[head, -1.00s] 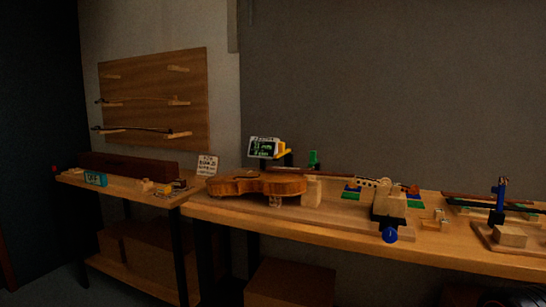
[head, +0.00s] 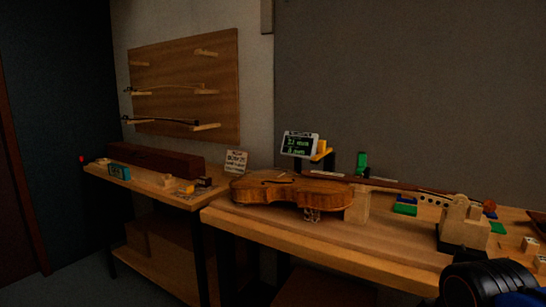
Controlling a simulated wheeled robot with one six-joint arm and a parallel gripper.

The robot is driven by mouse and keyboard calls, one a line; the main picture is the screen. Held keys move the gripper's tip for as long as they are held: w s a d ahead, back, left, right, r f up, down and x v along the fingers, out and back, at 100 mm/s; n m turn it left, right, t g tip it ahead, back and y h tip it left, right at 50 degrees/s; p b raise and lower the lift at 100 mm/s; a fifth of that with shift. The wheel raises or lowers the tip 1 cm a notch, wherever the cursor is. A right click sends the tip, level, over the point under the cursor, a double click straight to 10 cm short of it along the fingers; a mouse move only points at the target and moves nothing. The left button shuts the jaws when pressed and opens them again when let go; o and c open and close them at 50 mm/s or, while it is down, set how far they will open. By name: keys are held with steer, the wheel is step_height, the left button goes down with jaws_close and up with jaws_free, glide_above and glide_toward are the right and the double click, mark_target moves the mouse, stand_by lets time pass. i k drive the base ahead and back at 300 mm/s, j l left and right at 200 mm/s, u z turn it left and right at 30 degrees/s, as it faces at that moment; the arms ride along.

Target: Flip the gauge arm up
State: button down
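I cannot make out for certain which part is the gauge arm. A violin (head: 285,190) lies on the bench, its neck pointing right. Behind it stands a small screen (head: 300,144) with green text, and a yellow piece (head: 322,151) beside it on a dark support. A green upright piece (head: 361,162) stands just to the right. A pale wooden block on a black base (head: 463,225) stands at the scroll end. A black and blue part of my arm fills the lower right corner. My gripper's fingers do not show.
The wooden bench (head: 285,237) runs off to the right. A side table on the left holds a long dark case (head: 155,162), a teal box (head: 119,171) and a sign (head: 236,161). Bows hang on a wall board (head: 180,65). Floor is clear at lower left (head: 85,285).

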mark_target(322, 151)
steer(key=i+j+u, duration=0.1)
steer(key=u, duration=0.3)
steer(key=i+u, duration=0.5)
steer(key=u, duration=0.3)
steer(key=i+u, duration=0.2)
steer(key=u, duration=0.2)
steer(key=i+u, duration=0.4)
steer(key=i, duration=0.35)
steer(key=i+j+z, duration=0.1)
steer(key=i+z, duration=0.2)
steer(key=z, duration=0.15)
steer(key=i+j+z, duration=0.2)
steer(key=z, duration=0.3)
steer(key=i+j+z, duration=0.3)
steer(key=z, duration=0.15)
steer(key=i+j+z, duration=0.15)
steer(key=j+z, duration=0.3)
steer(key=i+j+z, duration=0.1)
steer(key=j+z, duration=1.25)
steer(key=j, duration=0.3)
steer(key=k, duration=0.05)
